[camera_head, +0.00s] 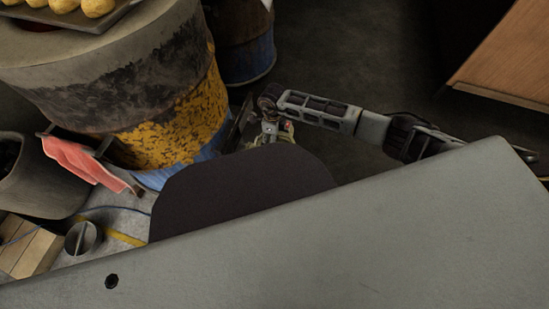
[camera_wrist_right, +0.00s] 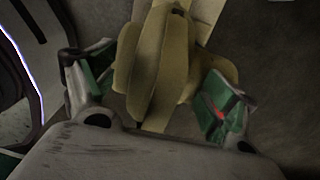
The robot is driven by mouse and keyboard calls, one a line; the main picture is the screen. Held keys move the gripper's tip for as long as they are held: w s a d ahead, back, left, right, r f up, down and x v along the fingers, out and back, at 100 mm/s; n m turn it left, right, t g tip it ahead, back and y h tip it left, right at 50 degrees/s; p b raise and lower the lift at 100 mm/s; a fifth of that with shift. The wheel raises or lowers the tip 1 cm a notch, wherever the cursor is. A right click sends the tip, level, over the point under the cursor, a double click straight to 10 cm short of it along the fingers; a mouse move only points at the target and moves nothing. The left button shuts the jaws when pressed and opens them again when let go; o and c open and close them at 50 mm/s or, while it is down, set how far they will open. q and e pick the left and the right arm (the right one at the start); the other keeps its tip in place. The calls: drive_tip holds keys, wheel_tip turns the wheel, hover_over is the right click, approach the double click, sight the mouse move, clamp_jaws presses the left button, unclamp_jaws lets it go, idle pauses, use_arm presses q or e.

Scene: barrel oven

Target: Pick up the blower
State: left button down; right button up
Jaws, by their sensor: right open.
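A yellow-tan, lobed object (camera_wrist_right: 150,62), which may be the blower, lies between the fingers of my right gripper (camera_wrist_right: 157,88) in the right wrist view. The gripper is open, with one green-padded finger on each side of the object. I see no firm hold on it. In the head view my right arm reaches in from the right, and its gripper (camera_head: 268,133) is low beside the barrel. The object is mostly hidden there and cannot be made out clearly. My left gripper is not in view.
A large yellow, blue and sooty barrel (camera_head: 165,100) stands at the left, with a tray (camera_head: 92,22) of yellow pieces on top and a pink cloth (camera_head: 85,163) at its side. A blue barrel (camera_head: 245,55) stands behind. A wooden panel (camera_head: 510,55) is at upper right. Dark floor between is clear.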

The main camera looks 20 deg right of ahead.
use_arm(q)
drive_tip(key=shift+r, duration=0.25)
use_arm(e)
drive_tip(key=shift+c, duration=0.9)
drive_tip(key=c, duration=1.2)
drive_tip(key=shift+w+a+r, duration=0.1)
drive_tip(key=shift+w+r, duration=0.2)
drive_tip(key=shift+c, duration=0.7)
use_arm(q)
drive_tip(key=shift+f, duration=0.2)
